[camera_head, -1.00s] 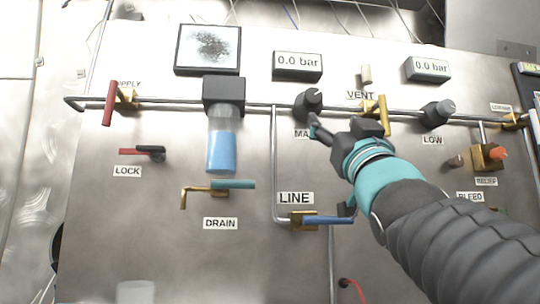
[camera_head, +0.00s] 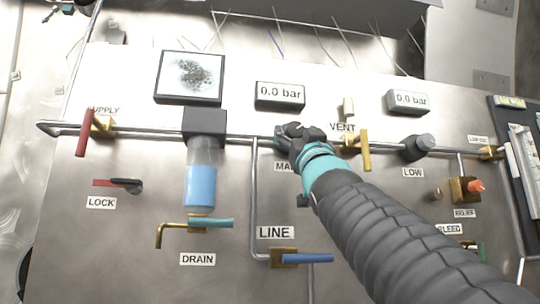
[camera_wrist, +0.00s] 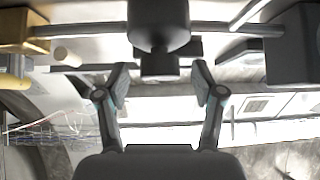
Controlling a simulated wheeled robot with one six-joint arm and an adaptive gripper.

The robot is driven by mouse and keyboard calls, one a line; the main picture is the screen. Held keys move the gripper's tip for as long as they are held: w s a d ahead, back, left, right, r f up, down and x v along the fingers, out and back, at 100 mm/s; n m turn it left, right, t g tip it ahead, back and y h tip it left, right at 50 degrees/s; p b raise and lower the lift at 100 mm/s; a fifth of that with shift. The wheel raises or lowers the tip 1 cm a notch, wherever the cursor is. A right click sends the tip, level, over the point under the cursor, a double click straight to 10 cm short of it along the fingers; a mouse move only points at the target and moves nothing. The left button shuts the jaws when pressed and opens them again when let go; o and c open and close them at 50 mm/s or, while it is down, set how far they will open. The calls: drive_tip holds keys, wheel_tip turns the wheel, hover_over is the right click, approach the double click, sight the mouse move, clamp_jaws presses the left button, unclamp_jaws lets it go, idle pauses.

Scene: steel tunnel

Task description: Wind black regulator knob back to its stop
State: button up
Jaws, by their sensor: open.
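The black regulator knob (camera_wrist: 159,63) shows in the wrist view at top centre, below a larger dark body (camera_wrist: 158,20). My gripper (camera_wrist: 160,84) is open, one finger on each side of the knob, with visible gaps on both sides. In the head view my gripper (camera_head: 292,136) is at the MAIN regulator and hides its knob. The MAIN label (camera_head: 284,167) is partly covered. A second dark regulator with a grey face, the LOW knob (camera_head: 420,146), stands further right. The gauge above MAIN (camera_head: 280,95) reads 0.0 bar.
The yellow VENT lever (camera_head: 365,150) stands close to the right of my gripper. A horizontal pipe (camera_head: 255,138) runs across the panel. The blue LINE lever (camera_head: 310,258), green DRAIN lever (camera_head: 211,222) and blue-filled bowl (camera_head: 201,185) lie lower. The right gauge (camera_head: 408,101) reads 0.0 bar.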

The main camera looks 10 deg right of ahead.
drive_tip(key=shift+w+r, duration=0.2)
drive_tip(key=c, duration=1.1)
drive_tip(key=shift+c, duration=0.2)
